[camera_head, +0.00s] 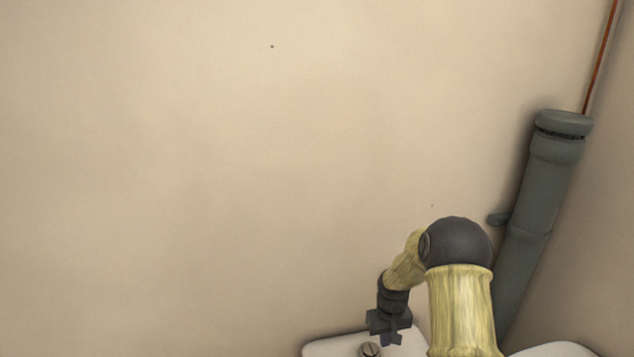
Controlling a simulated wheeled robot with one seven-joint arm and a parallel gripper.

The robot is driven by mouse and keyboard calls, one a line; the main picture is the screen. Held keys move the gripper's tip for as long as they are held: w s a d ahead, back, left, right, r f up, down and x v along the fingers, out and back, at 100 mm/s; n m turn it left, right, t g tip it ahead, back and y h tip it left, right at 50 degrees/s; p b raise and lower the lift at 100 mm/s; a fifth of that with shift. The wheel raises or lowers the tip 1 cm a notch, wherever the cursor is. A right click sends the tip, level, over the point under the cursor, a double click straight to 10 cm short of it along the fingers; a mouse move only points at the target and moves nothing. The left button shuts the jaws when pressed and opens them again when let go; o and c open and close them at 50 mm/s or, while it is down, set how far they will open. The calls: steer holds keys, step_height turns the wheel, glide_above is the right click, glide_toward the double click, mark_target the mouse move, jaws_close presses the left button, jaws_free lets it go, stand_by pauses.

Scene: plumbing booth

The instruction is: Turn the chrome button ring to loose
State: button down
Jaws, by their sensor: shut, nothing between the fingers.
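The chrome button ring (370,350) is a small round metallic piece on top of a white lid (325,348) at the bottom edge of the head view. A dark line crosses its face. My gripper (391,341) is just to the right of the ring and slightly above it in the picture, pointing down towards the lid. It is shut and holds nothing. The fingertips are small and dark here, and I cannot tell whether they touch the ring or the lid. My arm hides part of the lid.
A thick grey pipe (540,185) with a collar stands at the right, near the wall corner. A thin copper-coloured pipe (601,55) runs above it. The beige wall (200,180) fills the left and middle, with free room before it.

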steer(key=s+a+r+m+t, duration=0.1)
steer(key=s+r, duration=0.8)
steer(key=s, duration=0.2)
steer(key=s+a+r+m+t, duration=0.1)
steer(key=s+a+r, duration=0.1)
steer(key=s+r, duration=0.7)
steer(key=s, duration=0.2)
steer(key=shift+s, duration=0.4)
